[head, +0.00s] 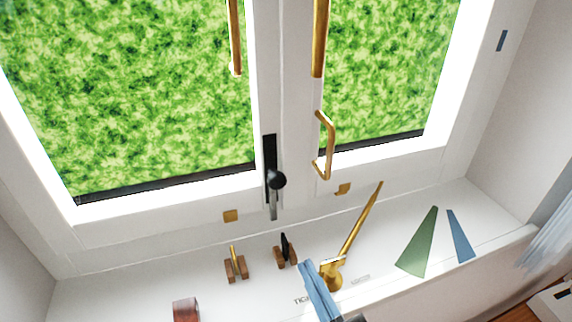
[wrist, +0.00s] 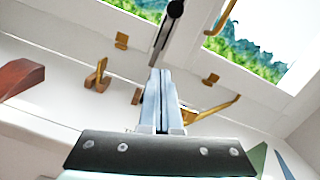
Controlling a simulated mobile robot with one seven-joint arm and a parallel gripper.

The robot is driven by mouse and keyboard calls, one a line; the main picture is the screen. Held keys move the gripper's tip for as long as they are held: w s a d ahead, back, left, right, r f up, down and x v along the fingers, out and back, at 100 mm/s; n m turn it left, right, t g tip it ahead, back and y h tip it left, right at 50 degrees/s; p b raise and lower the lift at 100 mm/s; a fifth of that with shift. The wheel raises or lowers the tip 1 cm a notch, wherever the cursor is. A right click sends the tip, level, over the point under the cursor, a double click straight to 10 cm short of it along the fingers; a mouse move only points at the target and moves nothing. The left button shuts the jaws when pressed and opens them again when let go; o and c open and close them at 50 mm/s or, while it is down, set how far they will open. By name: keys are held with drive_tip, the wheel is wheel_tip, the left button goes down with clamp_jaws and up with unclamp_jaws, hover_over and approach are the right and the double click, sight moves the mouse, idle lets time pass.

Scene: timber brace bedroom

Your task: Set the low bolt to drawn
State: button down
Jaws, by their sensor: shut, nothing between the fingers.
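The low bolt (head: 269,150) is a dark upright plate with a round black knob (head: 277,179), at the foot of the window's middle post. A grey rod sticks out below the knob, toward the sill. In the wrist view the bolt's rod (wrist: 161,46) shows just beyond my fingertips, with the dark knob (wrist: 175,8) at the top edge. My gripper (head: 304,264) has pale blue fingers, pressed together and empty. It is above the sill, below and to the right of the bolt in the head view. In the wrist view its tips (wrist: 160,72) point toward the bolt; contact cannot be told.
A brass lever stay (head: 357,232) rises from the sill beside my gripper. Two small wooden holders (head: 236,268) stand left of it, and a red-brown block (head: 186,310) lies farther left. Green (head: 418,245) and blue (head: 460,235) wedges lie right. A brass handle (head: 329,145) projects from the right sash.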

sight(281, 180)
drive_tip(key=shift+s+d+r+m+p, duration=0.1)
drive_tip(key=shift+d+r+m+p, duration=0.2)
drive_tip(key=shift+r+m+p, duration=0.55)
drive_tip(key=shift+f, duration=0.25)
drive_tip(key=p+x, duration=0.2)
drive_tip(key=x, duration=0.8)
drive_tip(key=shift+w+a+r, duration=0.1)
drive_tip(key=shift+w, duration=0.1)
wheel_tip(281, 180, up, 3)
drive_tip(key=shift+a+f+p, duration=0.15)
drive_tip(key=shift+f+p, duration=0.1)
drive_tip(key=shift+p, duration=0.7)
drive_tip(key=shift+a+r+p, duration=0.1)
drive_tip(key=shift+r+p, duration=0.2)
drive_tip(key=shift+r, duration=0.25)
wheel_tip(281, 180, up, 4)
drive_tip(key=p, duration=0.3)
drive_tip(key=shift+f+p, duration=0.15)
drive_tip(key=shift+p, duration=0.15)
drive_tip(key=shift+f, duration=0.1)
